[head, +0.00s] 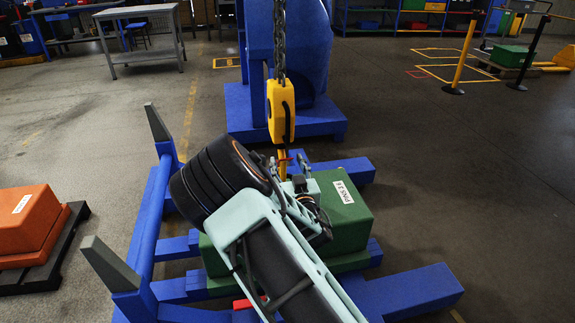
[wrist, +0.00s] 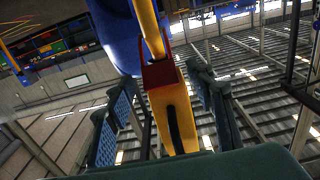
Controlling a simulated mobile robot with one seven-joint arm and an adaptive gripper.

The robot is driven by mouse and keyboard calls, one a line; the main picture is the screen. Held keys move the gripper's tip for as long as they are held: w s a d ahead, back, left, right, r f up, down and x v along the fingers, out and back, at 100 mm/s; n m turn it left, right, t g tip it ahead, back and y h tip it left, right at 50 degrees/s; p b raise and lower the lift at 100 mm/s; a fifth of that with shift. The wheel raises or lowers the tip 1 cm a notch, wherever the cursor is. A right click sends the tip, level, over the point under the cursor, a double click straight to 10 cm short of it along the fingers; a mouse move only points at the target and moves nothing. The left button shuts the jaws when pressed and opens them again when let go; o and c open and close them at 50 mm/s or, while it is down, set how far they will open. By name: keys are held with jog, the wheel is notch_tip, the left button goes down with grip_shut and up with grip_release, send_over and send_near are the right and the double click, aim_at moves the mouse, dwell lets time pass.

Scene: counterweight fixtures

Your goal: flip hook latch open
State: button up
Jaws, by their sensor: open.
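The yellow hook block (head: 281,112) hangs from a chain (head: 279,40) in the head view, with the yellow hook (head: 282,168) below it and the red latch (head: 284,159) at the hook. My gripper (head: 295,163) is beside the hook, at the block's lower end. In the wrist view the block (wrist: 173,122), red latch (wrist: 158,74) and hook (wrist: 149,28) show beyond and between my two spread fingers (wrist: 163,82). My gripper is open, with nothing clamped. I cannot tell whether the fingers touch the latch, or how far the latch is turned.
A green counterweight (head: 345,205) sits on a blue frame (head: 415,287) under my arm. A blue machine stand (head: 235,115) rises just behind the hook. An orange block (head: 22,222) lies on a dark pallet (head: 62,245) at left.

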jog(key=shift+c, duration=0.3)
grip_shut()
jog(key=shift+r, duration=0.1)
